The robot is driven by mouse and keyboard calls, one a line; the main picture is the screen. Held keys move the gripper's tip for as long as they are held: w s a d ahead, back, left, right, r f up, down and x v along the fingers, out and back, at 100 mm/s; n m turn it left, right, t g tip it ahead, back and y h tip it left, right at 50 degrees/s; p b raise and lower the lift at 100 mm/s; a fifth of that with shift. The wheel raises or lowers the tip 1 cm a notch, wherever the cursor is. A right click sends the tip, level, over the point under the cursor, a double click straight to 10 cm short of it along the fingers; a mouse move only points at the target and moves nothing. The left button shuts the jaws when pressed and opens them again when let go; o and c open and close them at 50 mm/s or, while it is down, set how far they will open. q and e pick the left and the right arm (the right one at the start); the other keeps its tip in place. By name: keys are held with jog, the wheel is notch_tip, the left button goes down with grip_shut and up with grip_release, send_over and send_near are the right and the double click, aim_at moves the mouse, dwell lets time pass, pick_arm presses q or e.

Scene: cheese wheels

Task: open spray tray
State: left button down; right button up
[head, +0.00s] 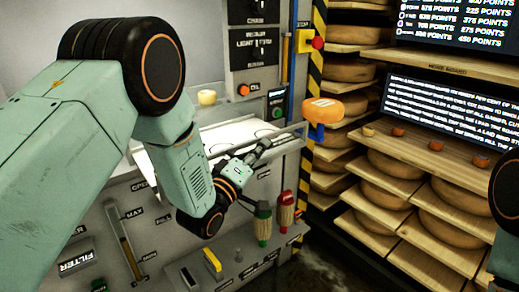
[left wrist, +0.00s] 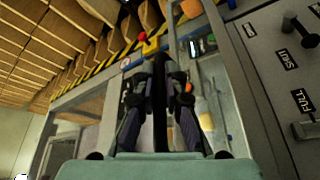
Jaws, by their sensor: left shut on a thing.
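The spray tray (head: 222,134) is a pale, flat tray with round outlines and a metal front rim, set in the grey machine in the head view. My left gripper (head: 260,150) is at the tray's front edge. In the left wrist view my left gripper (left wrist: 163,95) has its two dark fingers closed on a dark upright bar (left wrist: 160,120), which looks like the tray's handle. My arm and gripper hide part of the tray and its front. My right gripper is out of view.
Shelves of cheese wheels (head: 395,165) fill the right side. A yellow block (head: 212,260) lies on the lower ledge.

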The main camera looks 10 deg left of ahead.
pick_arm(q)
jog(key=shift+r, duration=0.1)
jog(key=c, duration=1.7)
grip_release()
jog(key=shift+s, duration=0.1)
jog(key=v, duration=1.1)
jog(key=shift+s+a, duration=0.2)
jog(key=shift+s, duration=0.15)
jog(key=shift+f, duration=0.25)
